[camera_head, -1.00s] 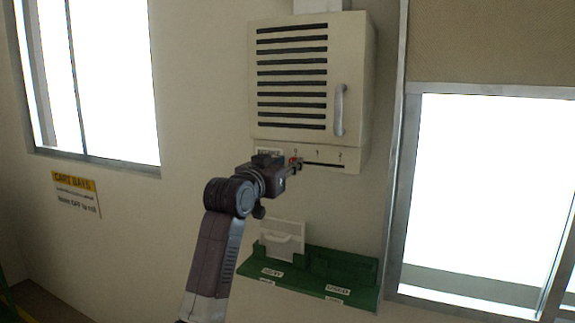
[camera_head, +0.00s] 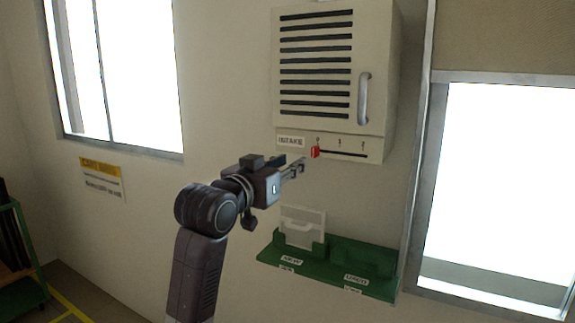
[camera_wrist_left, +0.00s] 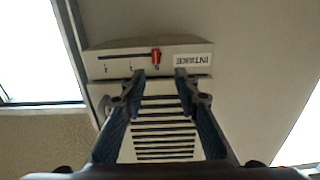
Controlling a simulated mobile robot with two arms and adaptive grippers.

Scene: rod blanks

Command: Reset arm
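My left gripper (camera_head: 299,166) is in front of the wall, just below and left of a red slider knob (camera_head: 315,152) on the intake unit (camera_head: 388,70). The gripper is open and empty; in the left wrist view its two fingers (camera_wrist_left: 161,80) stand apart. The knob (camera_wrist_left: 156,55) shows beyond the fingertips, not between them, at the "0" end of its dark slot. The "INTAKE" label (camera_wrist_left: 192,60) is beside it. My right gripper is in neither view.
A green wall shelf (camera_head: 335,268) below the unit holds a whitish panel with a handle (camera_head: 302,226) on its left side; its right side looks empty. Windows flank the unit.

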